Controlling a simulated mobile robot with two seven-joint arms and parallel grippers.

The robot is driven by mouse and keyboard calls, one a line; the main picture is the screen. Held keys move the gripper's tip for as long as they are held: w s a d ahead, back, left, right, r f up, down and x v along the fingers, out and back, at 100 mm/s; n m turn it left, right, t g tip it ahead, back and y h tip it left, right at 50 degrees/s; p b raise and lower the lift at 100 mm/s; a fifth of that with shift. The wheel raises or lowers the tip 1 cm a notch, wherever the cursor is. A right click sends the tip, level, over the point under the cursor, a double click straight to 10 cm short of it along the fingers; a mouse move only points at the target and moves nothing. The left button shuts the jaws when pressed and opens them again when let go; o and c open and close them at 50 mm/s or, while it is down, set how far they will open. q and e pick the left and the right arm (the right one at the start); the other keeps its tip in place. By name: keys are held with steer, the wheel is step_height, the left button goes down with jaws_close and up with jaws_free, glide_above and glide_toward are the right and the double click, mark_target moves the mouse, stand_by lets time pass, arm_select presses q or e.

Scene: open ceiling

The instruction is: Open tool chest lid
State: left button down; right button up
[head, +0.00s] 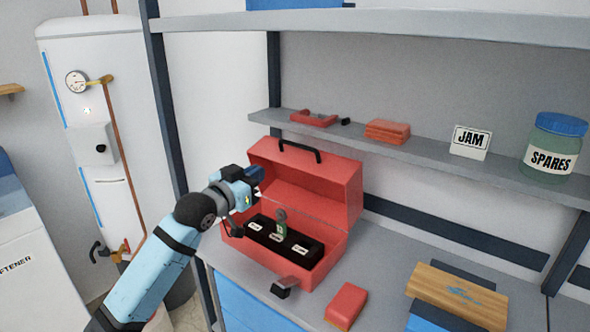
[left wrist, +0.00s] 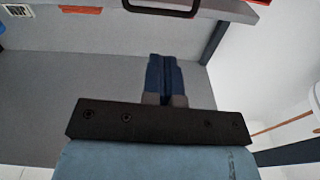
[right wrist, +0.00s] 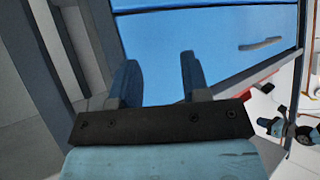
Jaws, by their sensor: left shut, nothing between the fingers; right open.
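The red tool chest (head: 320,262) stands on the grey worktop with its lid (head: 310,185) raised and tilted back. A black handle (head: 300,146) is on top of the lid. Inside is a black tray (head: 285,243) with white labels and a small grey-green item (head: 281,222). A grey latch with a black end (head: 285,285) sticks out at the front. My left gripper (head: 256,176) is at the left side of the lid; I cannot tell whether it touches. Its blue fingers are together and empty in the left wrist view (left wrist: 164,78). My right gripper (right wrist: 158,80) is open and empty before a blue panel.
A red block (head: 346,305) and a wooden-topped box (head: 457,293) lie on the worktop to the right. A white tank (head: 105,150) stands at left.

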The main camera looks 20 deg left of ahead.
arm_select(q)
glide_toward(297, 146)
steer(key=shift+n, duration=0.3)
steer(key=x, duration=0.6)
steer(key=shift+w+p, duration=0.15)
steer(key=shift+p, duration=0.15)
steer(key=shift+w+d, duration=0.2)
steer(key=shift+w, duration=0.4)
arm_select(e)
steer(key=shift+s+d+f, duration=0.15)
steer(key=shift+f, duration=0.05)
